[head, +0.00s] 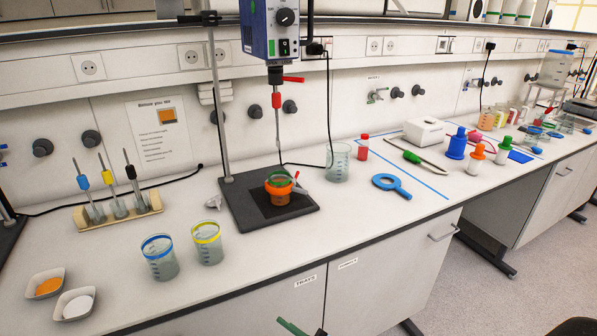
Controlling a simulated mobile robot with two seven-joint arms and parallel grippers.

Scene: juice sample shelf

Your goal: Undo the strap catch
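An orange cup (279,188) with green at its top stands on the black base plate (252,212) of the stirrer stand. A small red and grey piece (298,183) sticks out at the cup's right side; it may be the strap catch, but it is too small to tell whether it is fastened. Part of what seems to be my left gripper (300,328) shows green and dark at the bottom edge, well below the cup. Part of what seems to be my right gripper (574,328) shows at the bottom right corner. Both are cut off by the frame, their fingers unclear.
The stirrer motor (271,30) and its shaft hang above the cup. Glass beakers with a blue band (160,258) and a yellow band (207,244) stand left of the plate. A clear beaker (338,162) and a blue ring tool (391,186) are to the right.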

